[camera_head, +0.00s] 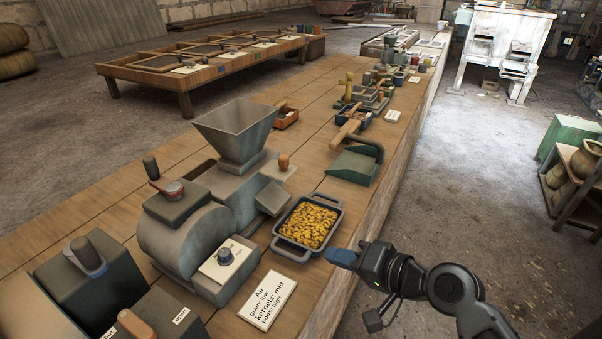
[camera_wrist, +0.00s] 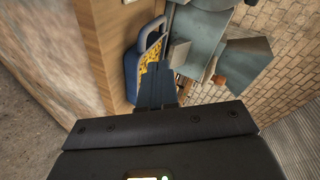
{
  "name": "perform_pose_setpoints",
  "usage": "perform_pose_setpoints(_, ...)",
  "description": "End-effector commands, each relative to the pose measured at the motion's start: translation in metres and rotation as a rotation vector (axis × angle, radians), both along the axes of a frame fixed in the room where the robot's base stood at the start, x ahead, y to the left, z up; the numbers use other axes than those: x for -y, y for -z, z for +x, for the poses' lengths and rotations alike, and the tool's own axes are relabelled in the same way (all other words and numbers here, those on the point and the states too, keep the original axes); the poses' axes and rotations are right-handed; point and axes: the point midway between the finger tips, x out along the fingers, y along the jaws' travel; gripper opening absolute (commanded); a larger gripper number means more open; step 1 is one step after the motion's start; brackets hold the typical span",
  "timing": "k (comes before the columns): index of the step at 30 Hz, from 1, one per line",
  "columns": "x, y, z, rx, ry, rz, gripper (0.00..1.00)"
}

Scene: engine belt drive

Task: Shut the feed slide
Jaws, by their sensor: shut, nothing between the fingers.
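A grey hopper (camera_head: 236,128) stands on the mill body on the bench. Under it, on the right, a pale flat plate (camera_head: 278,173) with an upright orange-brown knob (camera_head: 283,161) sticks out; it looks like the feed slide. In the wrist view the knob (camera_wrist: 219,79) shows beyond the fingers, beside the tilted hopper (camera_wrist: 247,58). My gripper (camera_head: 340,257) is shut and empty, with blue fingertips. It is at the bench's right edge, just right of the kernel tray and well apart from the knob. In the wrist view the fingers (camera_wrist: 157,88) cover part of the tray.
A dark tray of yellow kernels (camera_head: 309,223) sits between my gripper and the mill, below a grey chute (camera_head: 273,198). A white label card (camera_head: 273,296) lies nearer. A green scoop (camera_head: 354,165) and small boxes stand farther along the bench. The floor to the right is open.

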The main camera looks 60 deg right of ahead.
Motion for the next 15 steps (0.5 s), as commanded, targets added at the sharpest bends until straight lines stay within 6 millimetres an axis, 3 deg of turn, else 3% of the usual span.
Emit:
perform_pose_setpoints(1, 0.020, -0.004, 0.008, 0.054, 0.019, 0.060, 0.00)
perform_pose_setpoints(6, 0.069, -0.040, 0.018, 0.230, 0.000, 0.240, 0.00)
perform_pose_setpoints(10, 0.094, -0.070, 0.013, 0.340, -0.045, 0.314, 0.00)
perform_pose_setpoints(15, 0.108, -0.094, 0.004, 0.415, -0.092, 0.349, 0.00)
